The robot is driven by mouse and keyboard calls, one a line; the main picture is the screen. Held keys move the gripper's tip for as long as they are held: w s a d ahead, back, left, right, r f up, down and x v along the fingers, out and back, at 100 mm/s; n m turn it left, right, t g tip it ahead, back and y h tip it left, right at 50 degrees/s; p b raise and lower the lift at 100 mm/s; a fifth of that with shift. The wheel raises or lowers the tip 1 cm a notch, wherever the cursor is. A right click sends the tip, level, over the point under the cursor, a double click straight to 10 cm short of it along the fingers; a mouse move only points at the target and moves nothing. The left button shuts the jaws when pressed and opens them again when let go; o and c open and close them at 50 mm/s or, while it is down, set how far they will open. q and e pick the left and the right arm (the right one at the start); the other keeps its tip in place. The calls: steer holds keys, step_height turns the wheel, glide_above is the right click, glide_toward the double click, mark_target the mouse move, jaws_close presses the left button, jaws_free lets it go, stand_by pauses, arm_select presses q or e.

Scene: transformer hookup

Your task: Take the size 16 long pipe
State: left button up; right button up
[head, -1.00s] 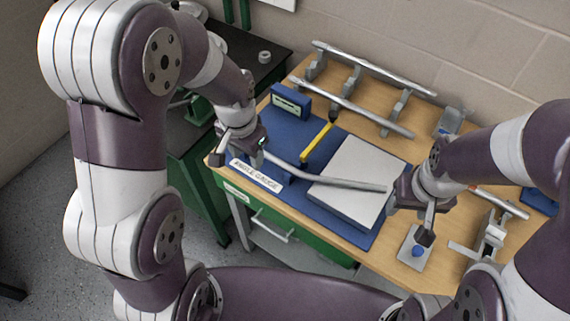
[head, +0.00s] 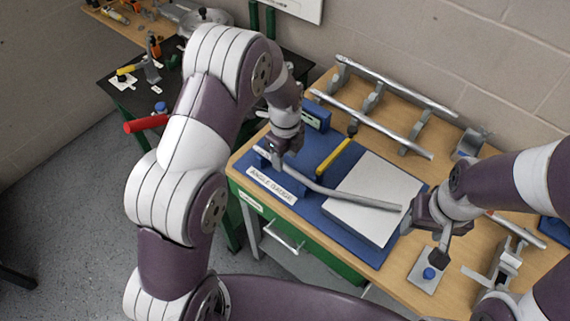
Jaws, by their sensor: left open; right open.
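Two long straight grey pipes, the rear one (head: 395,84) and the front one (head: 370,123), lie across rack supports at the back of the wooden bench. I cannot read any size on them. A bent grey pipe (head: 345,197) lies over the blue angle gauge board (head: 295,207) and its pale plate (head: 375,190). My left gripper (head: 275,158) is open near the bent pipe's left end. My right gripper (head: 425,232) is open by its right end; its fingers are partly hidden.
A small plate with a blue knob (head: 428,274) and a metal clamp fixture (head: 503,262) stand at the right. A dark table (head: 135,98) with tools and a red handle (head: 146,123) is at the left.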

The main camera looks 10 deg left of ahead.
mark_target(285, 165)
arm_select(q)
step_height(285, 165, down, 3)
steer(key=shift+w+f, duration=0.1)
steer(key=shift+f, duration=0.05)
jaws_close()
